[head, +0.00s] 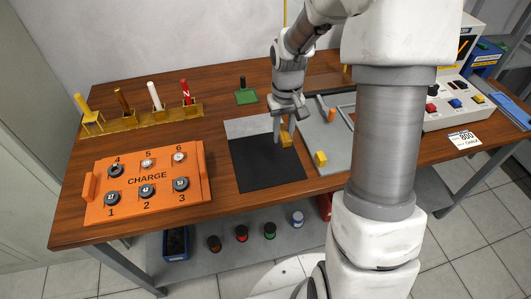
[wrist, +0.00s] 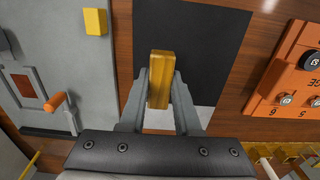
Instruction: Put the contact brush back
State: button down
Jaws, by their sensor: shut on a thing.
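My gripper (head: 280,134) is shut on a brass-yellow block (head: 287,139), which I take to be the contact brush. In the wrist view the block (wrist: 160,72) sits upright between the two grey fingers. The gripper and block are over the right part of a black mat (head: 262,170) with a pale grey strip at its back. I cannot tell whether the block touches the mat. A second, brighter yellow block (head: 321,158) stands on the grey plate (head: 312,136) to the right; it also shows in the wrist view (wrist: 96,21).
An orange CHARGE box (head: 150,197) with several numbered knobs stands front left. Behind it a brass rack (head: 150,118) holds several upright handles. A green pad (head: 246,97) with a black peg is at the back. An orange-handled lever (head: 331,115) is on the grey plate.

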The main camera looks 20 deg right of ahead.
send_over(266, 159)
notch_tip(266, 159, down, 3)
jog(key=shift+r, duration=0.1)
jog(key=shift+w+f+b, duration=0.1)
jog(key=shift+f+b, duration=0.55)
jog(key=shift+f, duration=1.35)
jog(key=shift+f, duration=0.15)
jog(key=c, duration=0.6)
grip_release()
